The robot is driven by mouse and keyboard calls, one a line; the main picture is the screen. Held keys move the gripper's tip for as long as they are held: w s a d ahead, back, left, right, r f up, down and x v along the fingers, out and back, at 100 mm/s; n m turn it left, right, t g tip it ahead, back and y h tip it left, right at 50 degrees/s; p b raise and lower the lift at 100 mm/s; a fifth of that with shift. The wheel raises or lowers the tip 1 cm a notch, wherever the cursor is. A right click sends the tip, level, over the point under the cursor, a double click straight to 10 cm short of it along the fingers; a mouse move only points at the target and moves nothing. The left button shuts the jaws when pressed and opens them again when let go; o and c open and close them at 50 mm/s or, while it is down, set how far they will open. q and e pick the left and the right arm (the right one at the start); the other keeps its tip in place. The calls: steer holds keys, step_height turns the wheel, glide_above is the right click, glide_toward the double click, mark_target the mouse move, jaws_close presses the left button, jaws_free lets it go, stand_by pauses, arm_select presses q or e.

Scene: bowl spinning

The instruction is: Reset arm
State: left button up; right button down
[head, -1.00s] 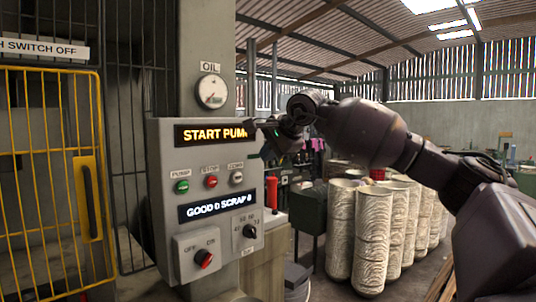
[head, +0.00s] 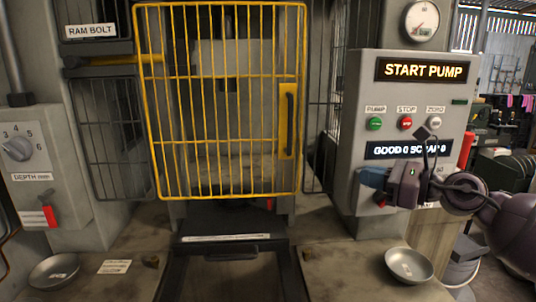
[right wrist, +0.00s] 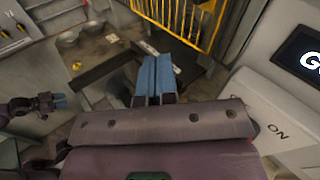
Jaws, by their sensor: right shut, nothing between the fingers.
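My right gripper (head: 370,180) is shut and empty in front of the lower part of the grey control panel (head: 357,130). Its blue fingers (right wrist: 155,80) lie together in the right wrist view, and it hides the panel's lower switches in the head view. The panel shows "START PUMP" above green, red and grey buttons. My left gripper (right wrist: 58,101) shows small at the left of the right wrist view. It is too small there to tell open from shut, and it is not in the head view.
A yellow barred gate (head: 222,199) stands shut in the middle. Metal bowls rest on the ledges at left (head: 54,270) and right (head: 409,264). A left panel has a depth dial (head: 17,149) and a red-handled switch (head: 49,214). A dark slide (head: 232,240) runs out below the gate.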

steer(key=s+d+f+n+t+h, duration=0.25)
steer(key=s+f+n+h, duration=0.35)
steer(key=n, duration=0.5)
steer(key=s+d+f+n+t+h, duration=0.1)
steer(key=s+d+f+n+h, duration=0.3)
steer(key=f+n, duration=0.6)
steer(key=s+d+f+n+t+h, duration=0.2)
steer(key=s+f+n+h, duration=0.35)
steer(key=n, duration=0.75)
steer(key=s+a+f+m+g, duration=0.1)
steer(key=s+f+m+g, duration=0.45)
steer(key=s, duration=0.45)
steer(key=s+a+f+m+g, duration=0.1)
steer(key=s+f+m+g, duration=0.5)
steer(key=s, duration=0.5)
steer(key=w+f+n+t+y, duration=0.1)
steer(key=w+f+t, duration=0.6)
steer(key=f, duration=0.4)
steer(key=shift+w+f+n+t, duration=0.35)
steer(key=shift+w+t, duration=0.05)
steer(key=shift+w, duration=0.05)
steer(key=shift+a, duration=0.1)
